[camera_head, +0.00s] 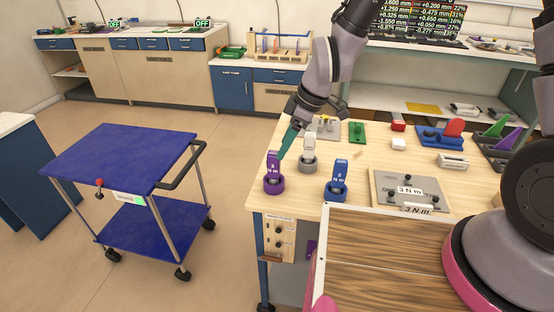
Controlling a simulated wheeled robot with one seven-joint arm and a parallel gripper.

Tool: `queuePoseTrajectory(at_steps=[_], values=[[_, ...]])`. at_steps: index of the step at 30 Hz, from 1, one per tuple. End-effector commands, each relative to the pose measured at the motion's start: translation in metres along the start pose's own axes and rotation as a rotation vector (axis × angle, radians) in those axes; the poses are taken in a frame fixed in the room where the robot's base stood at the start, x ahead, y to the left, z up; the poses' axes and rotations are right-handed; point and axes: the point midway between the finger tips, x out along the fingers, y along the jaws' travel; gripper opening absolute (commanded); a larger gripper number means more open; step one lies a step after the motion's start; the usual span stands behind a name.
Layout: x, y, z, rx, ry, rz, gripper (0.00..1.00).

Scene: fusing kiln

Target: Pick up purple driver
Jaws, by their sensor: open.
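The purple driver (272,165) stands upright in a round purple base at the front left corner of the wooden table (360,160). Its face carries a small "N m" label. My gripper (284,152) is open, just above and behind the purple driver's top right. Its teal finger points down toward the driver. The second finger cannot be made out clearly. Whether the finger touches the driver cannot be told from this view. Nothing is seen held in the jaws.
A grey-white driver (308,146) stands close on the right, and a blue driver (340,174) stands front right. A grey plate marked 3 N m (384,194) lies farther right. A blue cart (120,155) stands left, with open floor between it and the table.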

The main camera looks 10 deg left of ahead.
Motion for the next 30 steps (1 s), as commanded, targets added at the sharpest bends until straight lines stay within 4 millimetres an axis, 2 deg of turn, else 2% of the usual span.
queuePoseTrajectory(at_steps=[5,15,22,30], values=[[0.004,-0.002,-0.001,-0.006,0.000,-0.003,0.68],[0.050,-0.002,-0.001,-0.004,0.000,-0.005,0.68],[0.067,-0.003,-0.001,-0.005,0.000,-0.005,0.68],[0.103,-0.005,-0.003,-0.005,0.000,-0.005,0.68]])
